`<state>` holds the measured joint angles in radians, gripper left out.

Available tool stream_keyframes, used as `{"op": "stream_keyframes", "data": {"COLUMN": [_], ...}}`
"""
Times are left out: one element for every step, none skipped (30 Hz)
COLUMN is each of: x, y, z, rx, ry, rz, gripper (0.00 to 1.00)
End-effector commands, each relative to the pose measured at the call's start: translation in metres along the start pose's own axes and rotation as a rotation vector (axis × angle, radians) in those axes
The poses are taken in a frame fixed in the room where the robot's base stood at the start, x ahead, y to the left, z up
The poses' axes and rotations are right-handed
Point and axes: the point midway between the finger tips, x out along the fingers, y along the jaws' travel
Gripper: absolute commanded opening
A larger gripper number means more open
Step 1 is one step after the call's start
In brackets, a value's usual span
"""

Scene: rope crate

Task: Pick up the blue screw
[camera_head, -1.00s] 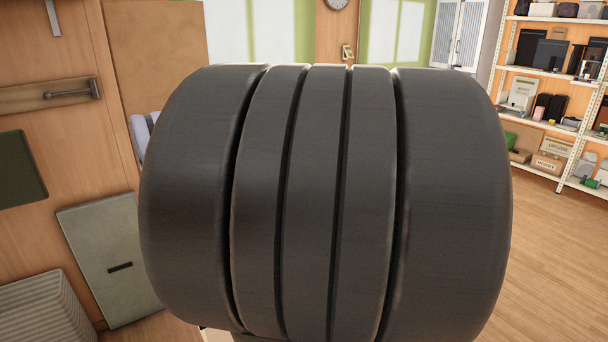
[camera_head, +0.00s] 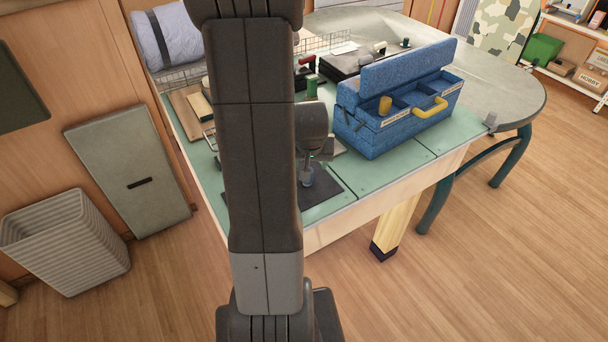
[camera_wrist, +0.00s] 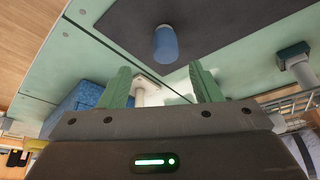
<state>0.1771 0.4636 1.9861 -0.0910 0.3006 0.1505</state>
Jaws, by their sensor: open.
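The blue screw (camera_wrist: 166,45) stands on a dark mat in the wrist view, beyond my fingertips and near the middle. Its blue body shows, with a grey end. A small blue piece on the dark mat in the head view (camera_head: 307,179) appears to be the same screw, just below my gripper (camera_head: 318,158). In the wrist view my gripper (camera_wrist: 160,70) is open, with its two green fingers wide apart. No part of the screw is between the fingers.
A dark mat (camera_head: 330,190) lies on the green worktop (camera_head: 400,153). A blue toolbox (camera_head: 385,135) with a yellow handle stands to the right. A white piece (camera_wrist: 146,92) and a teal-topped piece (camera_wrist: 296,52) show in the wrist view. A wire basket is behind.

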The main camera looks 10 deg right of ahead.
Motion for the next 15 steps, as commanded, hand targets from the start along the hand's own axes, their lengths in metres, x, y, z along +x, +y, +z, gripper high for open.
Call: {"op": "stream_keyframes", "data": {"x": [0.009, 0.013, 0.019, 0.023, 0.027, 0.032, 0.035, 0.038, 0.041, 0.042, 0.044, 0.045, 0.046, 0.047, 0.049], "y": [0.0, 0.0, 0.0, 0.0, 0.0, 0.0, 0.0, 0.0, 0.0, 0.0, 0.0, 0.0, -0.001, -0.001, -0.001], "z": [0.001, 0.001, 0.002, 0.001, 0.001, 0.001, 0.001, 0.001, 0.001, 0.001, 0.001, 0.001, 0.001, 0.001, 0.001], "rx": [0.0, 0.0, 0.001, 0.001, 0.001, 0.0, 0.0, 0.0, 0.0, 0.001, 0.001, 0.001, 0.001, 0.001, 0.001], "ry": [-0.005, -0.004, -0.005, -0.004, -0.004, -0.004, -0.003, -0.003, -0.003, -0.003, -0.002, -0.002, -0.001, -0.001, -0.002], "rz": [0.001, 0.0, 0.0, 0.0, 0.0, 0.0, 0.0, 0.0, 0.0, 0.0, 0.0, 0.0, 0.0, 0.0, 0.0], "gripper": [0.58, 0.58, 0.58, 0.58, 0.58, 0.58, 0.58, 0.58, 0.58, 0.58, 0.58, 0.58, 0.58, 0.58, 0.58]}}
